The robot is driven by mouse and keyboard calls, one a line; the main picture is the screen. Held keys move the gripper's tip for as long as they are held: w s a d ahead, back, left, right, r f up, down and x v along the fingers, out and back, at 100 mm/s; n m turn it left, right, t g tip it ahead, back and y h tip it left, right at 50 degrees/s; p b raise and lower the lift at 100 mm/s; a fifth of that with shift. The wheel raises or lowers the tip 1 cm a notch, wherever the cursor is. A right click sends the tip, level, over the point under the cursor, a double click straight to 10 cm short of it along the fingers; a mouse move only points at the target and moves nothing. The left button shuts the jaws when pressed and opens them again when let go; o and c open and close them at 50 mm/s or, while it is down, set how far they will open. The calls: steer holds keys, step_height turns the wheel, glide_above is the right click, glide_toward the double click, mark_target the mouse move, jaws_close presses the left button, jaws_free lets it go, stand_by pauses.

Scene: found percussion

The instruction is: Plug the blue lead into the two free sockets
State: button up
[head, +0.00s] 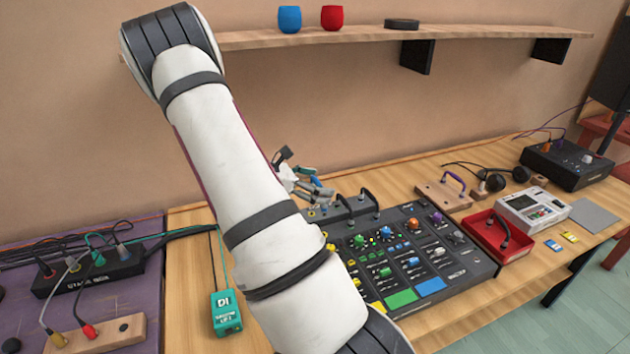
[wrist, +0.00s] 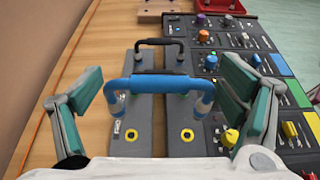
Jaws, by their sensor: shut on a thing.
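The blue lead (wrist: 148,86) is a U shape with a plug pointing down at each end. In the wrist view my gripper (wrist: 163,78) is shut on it, with a green finger at each side. The lead is held above two grey strips. Two yellow-ringed sockets, a left one (wrist: 131,135) and a right one (wrist: 187,135), show empty below and nearer the camera; the plugs look apart from them. In the head view my gripper (head: 304,184) is at the mixer's back left corner, partly behind my arm, and the lead is hard to make out.
Black leads (wrist: 160,42) bridge the strips just beyond the blue one. The mixer (head: 425,250), with many knobs, is right of the sockets. A green DI box (head: 226,312) stands at left. A red tray (head: 497,236) and a shelf (head: 450,33) lie beyond.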

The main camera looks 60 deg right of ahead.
stand_by(0.3)
steer(key=shift+f+b, duration=0.8)
steer(key=shift+f, duration=2.05)
steer(key=shift+f, duration=1.5)
steer(key=o, duration=1)
steer(key=shift+c, duration=0.2)
steer(key=shift+r, duration=0.1)
steer(key=v, duration=1.2)
